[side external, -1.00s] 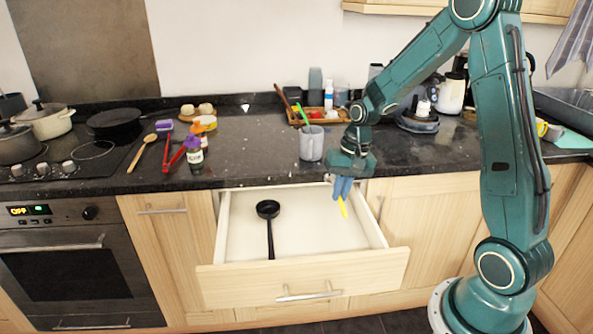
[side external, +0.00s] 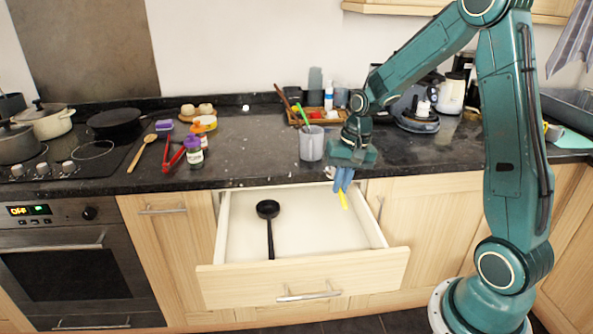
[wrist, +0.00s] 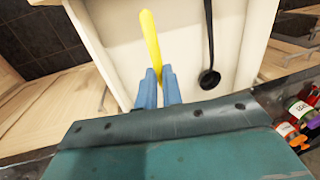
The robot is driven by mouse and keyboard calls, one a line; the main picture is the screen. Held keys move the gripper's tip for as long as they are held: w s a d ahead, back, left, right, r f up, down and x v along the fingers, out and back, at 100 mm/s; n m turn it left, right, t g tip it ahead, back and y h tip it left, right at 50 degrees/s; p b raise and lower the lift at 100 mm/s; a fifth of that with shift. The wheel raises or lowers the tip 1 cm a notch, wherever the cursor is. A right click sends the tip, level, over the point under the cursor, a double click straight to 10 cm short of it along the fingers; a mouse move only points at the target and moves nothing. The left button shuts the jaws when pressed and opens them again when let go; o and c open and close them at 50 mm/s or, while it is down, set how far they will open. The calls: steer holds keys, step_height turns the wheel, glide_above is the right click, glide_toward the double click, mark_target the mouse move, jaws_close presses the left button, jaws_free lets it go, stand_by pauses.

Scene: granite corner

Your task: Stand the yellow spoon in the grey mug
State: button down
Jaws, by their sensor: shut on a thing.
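The yellow spoon (side external: 344,201) is between the blue fingers of my gripper (side external: 342,184), which is shut on it. In the side view it hangs down below the fingers, over the right part of the open drawer. In the wrist view the yellow spoon (wrist: 151,40) sticks out beyond the fingertips (wrist: 158,82); the part between the fingers is mostly hidden. The grey mug (side external: 311,144) stands upright on the dark counter near its front edge, to the left of my gripper. Something thin and green shows above its rim; I cannot tell whether it is inside.
The open drawer (side external: 235,272) holds a black ladle (side external: 268,211). A wooden tray (side external: 336,119) with utensils stands behind the mug. The counter between jar and mug is mostly clear.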

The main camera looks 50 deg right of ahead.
steer(key=w+d+r+m+t+y, duration=0.2)
steer(key=w+d+r+m+y, duration=0.25)
steer(key=w+m, duration=0.65)
steer(key=w+d+r+m+t+h, duration=0.3)
steer(key=d+r+m+t+h, duration=0.1)
steer(key=d+r+m+t, duration=0.2)
steer(key=w+d+r+m+t+h, duration=0.4)
steer(key=d+r+m+t, duration=0.3)
steer(key=r+m, duration=0.4)
step_height(320, 180, up, 2)
steer(key=shift+r+t, duration=0.1)
steer(key=shift+t, duration=0.6)
steer(key=shift+f, duration=0.3)
steer(key=shift+f, duration=6.9)
